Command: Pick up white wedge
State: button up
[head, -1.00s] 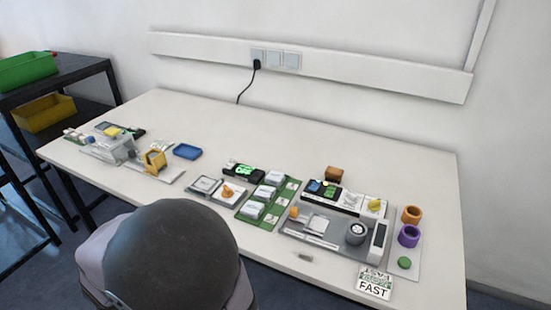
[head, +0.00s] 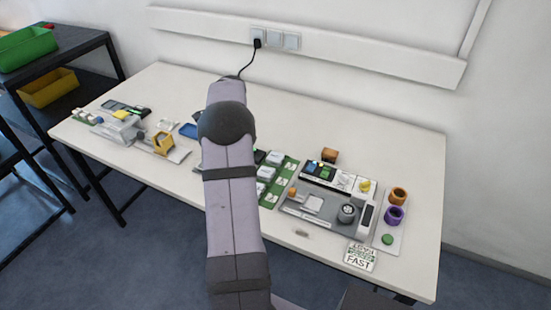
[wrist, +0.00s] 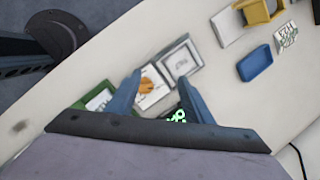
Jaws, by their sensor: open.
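My gripper (wrist: 159,77) is open and empty in the wrist view, its two blue fingers spread above the table. Between and beyond the fingertips lie a white plate with an orange piece (wrist: 149,82) and a grey-framed white square (wrist: 180,58). Several white blocks (head: 266,173) stand on a green mat in the head view. Part of this mat (wrist: 80,104) with a white block (wrist: 99,100) shows left of the fingers in the wrist view. I cannot tell which piece is the white wedge. In the head view my arm hides the gripper.
A black device with green digits (wrist: 174,115) lies by the right finger. A blue tray (wrist: 256,64) and yellow holder (wrist: 258,10) lie beyond. The table's back is mostly clear.

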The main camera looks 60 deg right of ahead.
jog(key=s+d+m, duration=0.5)
jog(key=s+d, duration=0.2)
jog(key=d, duration=0.1)
jog(key=m+t, duration=0.2)
jog(key=m, duration=0.3)
send_near(276, 156)
jog(key=w, duration=0.1)
jog(key=shift+s+p+x, duration=0.2)
jog(key=shift+p+x, duration=0.5)
jog(key=shift+x, duration=1.25)
jog(key=shift+s+p+x, duration=0.15)
jog(key=shift+p+x, duration=0.5)
jog(key=shift+x, duration=1.25)
jog(key=shift+a+f, duration=0.15)
jog(key=shift+f, duration=0.05)
jog(key=shift+g, duration=0.3)
jog(key=c, duration=0.8)
